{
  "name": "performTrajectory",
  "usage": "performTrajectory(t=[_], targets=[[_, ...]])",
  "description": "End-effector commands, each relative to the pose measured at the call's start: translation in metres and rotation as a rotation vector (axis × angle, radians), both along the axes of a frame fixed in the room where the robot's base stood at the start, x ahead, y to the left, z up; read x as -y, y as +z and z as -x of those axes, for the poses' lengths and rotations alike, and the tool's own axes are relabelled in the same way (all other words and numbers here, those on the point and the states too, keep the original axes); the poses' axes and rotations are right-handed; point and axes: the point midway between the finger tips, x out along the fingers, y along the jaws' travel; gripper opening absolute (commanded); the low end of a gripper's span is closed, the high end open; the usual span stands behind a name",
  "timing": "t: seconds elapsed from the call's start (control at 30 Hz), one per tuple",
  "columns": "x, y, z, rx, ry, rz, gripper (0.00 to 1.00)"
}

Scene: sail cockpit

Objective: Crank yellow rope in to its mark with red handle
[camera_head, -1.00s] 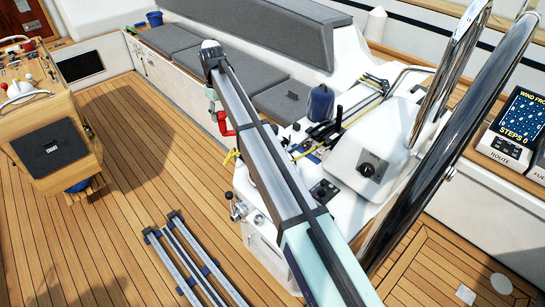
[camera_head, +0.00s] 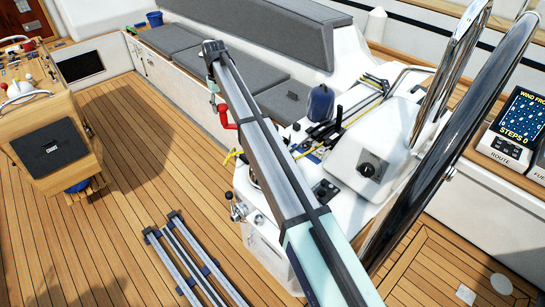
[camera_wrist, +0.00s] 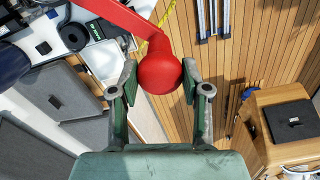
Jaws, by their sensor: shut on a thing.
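The red handle shows in the wrist view as a bar ending in a round knob (camera_wrist: 160,73). My gripper (camera_wrist: 160,78) has its two green fingers on either side of this knob and is shut on it. In the head view a small part of the red handle (camera_head: 227,118) shows to the left of my arm. The yellow rope (camera_head: 360,112) runs across the white console, and a yellow tail (camera_head: 233,156) hangs at its left edge. Yellow rope (camera_wrist: 168,14) also shows beyond the handle in the wrist view. The winch and the rope's mark are hidden or cannot be made out.
A blue cylinder (camera_head: 320,102) stands on the white console near black levers. Steel tubes (camera_head: 440,130) rise at the right, by a display (camera_head: 525,115) reading "STEPS 0". Grey cushions (camera_head: 170,38) line the back. The wooden deck (camera_head: 130,220) at left is mostly clear.

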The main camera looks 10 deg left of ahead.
Motion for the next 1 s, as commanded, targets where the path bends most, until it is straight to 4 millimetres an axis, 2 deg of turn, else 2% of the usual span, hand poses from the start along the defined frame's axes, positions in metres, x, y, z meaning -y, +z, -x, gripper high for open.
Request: performTrajectory(t=[0.1, 0.3, 0.77, 1.0], targets=[[-0.001, 0.000, -0.016, 0.000, -0.063, 0.001, 0.00], [0.000, 0.000, -0.035, 0.000, -0.163, 0.001, 0.00], [0.001, 0.000, -0.040, 0.001, -0.194, 0.001, 0.00], [0.006, 0.000, -0.064, 0.000, -0.308, 0.001, 0.00]])
